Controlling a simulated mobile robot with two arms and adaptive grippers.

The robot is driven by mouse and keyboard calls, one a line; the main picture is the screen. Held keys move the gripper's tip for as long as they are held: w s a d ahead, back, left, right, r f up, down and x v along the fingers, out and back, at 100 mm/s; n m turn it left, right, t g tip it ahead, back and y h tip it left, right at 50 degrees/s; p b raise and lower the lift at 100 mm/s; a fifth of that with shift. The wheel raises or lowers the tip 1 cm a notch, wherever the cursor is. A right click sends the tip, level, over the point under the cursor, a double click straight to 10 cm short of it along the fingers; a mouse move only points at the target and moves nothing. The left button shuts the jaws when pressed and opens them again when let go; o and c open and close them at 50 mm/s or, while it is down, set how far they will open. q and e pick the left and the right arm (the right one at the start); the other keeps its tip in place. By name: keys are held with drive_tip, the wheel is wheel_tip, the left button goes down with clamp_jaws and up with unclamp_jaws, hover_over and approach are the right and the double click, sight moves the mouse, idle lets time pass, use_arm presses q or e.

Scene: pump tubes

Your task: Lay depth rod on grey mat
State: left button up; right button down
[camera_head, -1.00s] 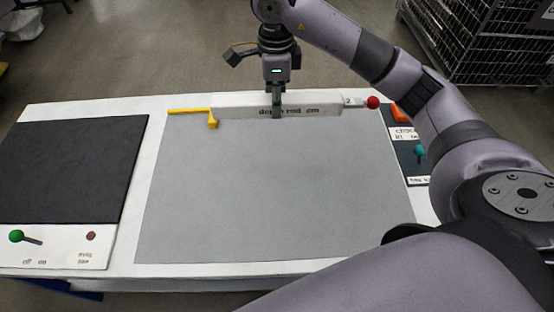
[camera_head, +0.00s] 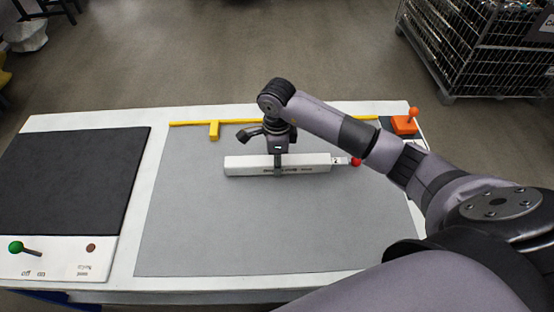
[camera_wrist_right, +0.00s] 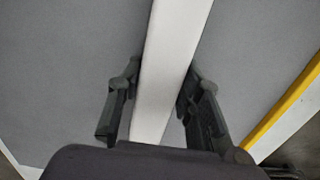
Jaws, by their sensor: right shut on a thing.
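The depth rod (camera_head: 245,166) is a long white bar with lettering on its side, a "2" near its right end and a red ball (camera_head: 356,161) at that end. It lies level across the upper middle of the grey mat (camera_head: 260,235); I cannot tell whether it touches the mat. My right gripper (camera_head: 278,170) points down and is shut on the middle of the rod. In the right wrist view the rod (camera_wrist_right: 172,60) runs between the two fingers (camera_wrist_right: 155,115), over the grey mat (camera_wrist_right: 70,60). My left gripper is not in view.
A yellow strip with a tab (camera_head: 214,131) runs along the mat's far edge. A black mat (camera_head: 70,180) and a panel with a green-knobbed lever (camera_head: 16,247) are at the left. An orange lever block (camera_head: 404,125) is at the far right. The near mat is clear.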

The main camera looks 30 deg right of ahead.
drive_tip(key=shift+f, duration=0.1)
drive_tip(key=shift+f, duration=0.15)
drive_tip(key=c, duration=1.1)
unclamp_jaws()
drive_tip(key=shift+r, duration=0.2)
wheel_tip(320, 180, up, 12)
drive_tip(key=shift+f+b, duration=0.1)
drive_tip(key=shift+b, duration=0.6)
